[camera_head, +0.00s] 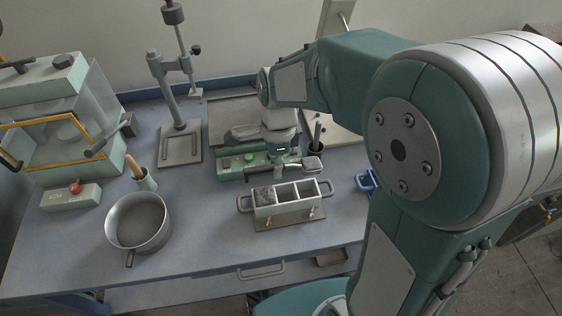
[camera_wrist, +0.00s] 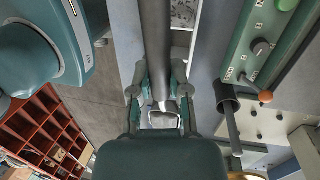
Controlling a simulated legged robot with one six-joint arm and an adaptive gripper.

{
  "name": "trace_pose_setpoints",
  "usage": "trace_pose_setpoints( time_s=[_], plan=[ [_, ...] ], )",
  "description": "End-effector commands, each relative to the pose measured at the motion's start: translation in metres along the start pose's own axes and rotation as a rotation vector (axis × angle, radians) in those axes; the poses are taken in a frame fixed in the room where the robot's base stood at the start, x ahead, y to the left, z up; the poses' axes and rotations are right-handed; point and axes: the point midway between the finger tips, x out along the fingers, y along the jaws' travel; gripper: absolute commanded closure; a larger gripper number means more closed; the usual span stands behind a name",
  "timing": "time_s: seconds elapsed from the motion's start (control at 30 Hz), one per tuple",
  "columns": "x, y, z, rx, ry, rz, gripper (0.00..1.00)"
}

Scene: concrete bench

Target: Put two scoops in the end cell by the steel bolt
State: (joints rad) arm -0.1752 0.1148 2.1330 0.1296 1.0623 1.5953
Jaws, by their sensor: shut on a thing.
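My gripper (camera_head: 284,166) is shut on the scoop (camera_head: 312,163) in the head view, behind the right part of the mould. The scoop's small grey head points right; I cannot tell how much it holds. In the wrist view the fingers (camera_wrist: 157,88) close around a dark grey handle. The three-cell mould (camera_head: 273,210) stands on the bench below the gripper. Its left cell holds grey mix (camera_head: 264,194); the middle and right cells look empty. A brass-coloured bolt (camera_head: 268,221) is at the left front, and a paler, steel-looking bolt (camera_head: 311,212) at the right front.
A round pan (camera_head: 138,222) of grey mix stands at the left front. A small cup (camera_head: 146,180) with a wooden handle, a red-button box (camera_head: 71,196) and a stand (camera_head: 180,145) are behind it. A green control panel (camera_head: 243,166) lies behind the mould.

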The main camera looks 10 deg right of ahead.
Motion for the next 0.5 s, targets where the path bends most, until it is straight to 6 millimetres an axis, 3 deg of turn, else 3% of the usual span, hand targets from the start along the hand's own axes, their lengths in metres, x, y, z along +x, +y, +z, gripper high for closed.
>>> trace_pose_setpoints(
  time_s=[0.23, 0.5],
  plan=[
    [-0.001, 0.001, -0.003, -0.009, -0.069, 0.001, 1.0],
    [-0.004, 0.001, -0.017, -0.048, -0.319, 0.001, 1.0]
  ],
)
